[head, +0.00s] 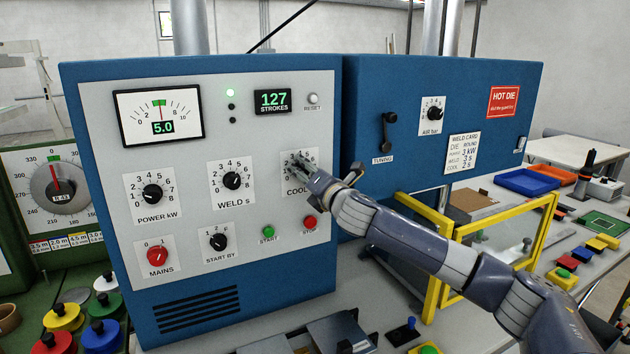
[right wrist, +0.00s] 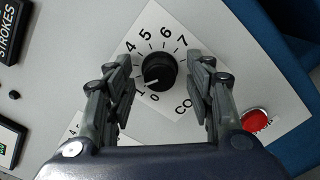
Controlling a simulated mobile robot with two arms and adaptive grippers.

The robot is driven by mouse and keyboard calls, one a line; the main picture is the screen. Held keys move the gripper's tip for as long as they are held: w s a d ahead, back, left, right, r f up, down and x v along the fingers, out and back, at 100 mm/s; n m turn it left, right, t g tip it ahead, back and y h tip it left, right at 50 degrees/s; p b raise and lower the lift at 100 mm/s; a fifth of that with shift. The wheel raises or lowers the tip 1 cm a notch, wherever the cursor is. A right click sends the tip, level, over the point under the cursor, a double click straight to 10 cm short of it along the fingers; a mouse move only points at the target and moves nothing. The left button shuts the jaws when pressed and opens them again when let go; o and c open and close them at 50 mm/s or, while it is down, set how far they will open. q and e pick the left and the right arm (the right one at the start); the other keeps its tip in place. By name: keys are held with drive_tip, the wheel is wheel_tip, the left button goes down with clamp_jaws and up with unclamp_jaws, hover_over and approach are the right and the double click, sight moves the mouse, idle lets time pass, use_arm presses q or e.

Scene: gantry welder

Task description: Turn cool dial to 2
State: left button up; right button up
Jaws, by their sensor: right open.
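The cool dial (right wrist: 160,70) is a black knob on a white scale plate, on the grey front panel of the blue welder cabinet (head: 205,65). In the right wrist view its white mark points down and left, close to the 1. The 2 and 3 are hidden by a finger. In the head view the cool scale plate (head: 291,157) is partly covered by my right gripper (head: 306,168). The right gripper is open, with one finger on each side of the knob and a visible gap to both. My left gripper is not in view.
The weld dial (head: 232,180) is left of the cool dial. The red stop button (head: 310,222) and green start button (head: 269,231) sit below. A yellow frame (head: 440,265) stands to the right, beneath my right arm. A weld card (head: 462,153) reads cool 2 s.

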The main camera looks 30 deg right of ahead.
drive_tip(key=s, duration=1.1)
drive_tip(key=shift+s+a, duration=0.3)
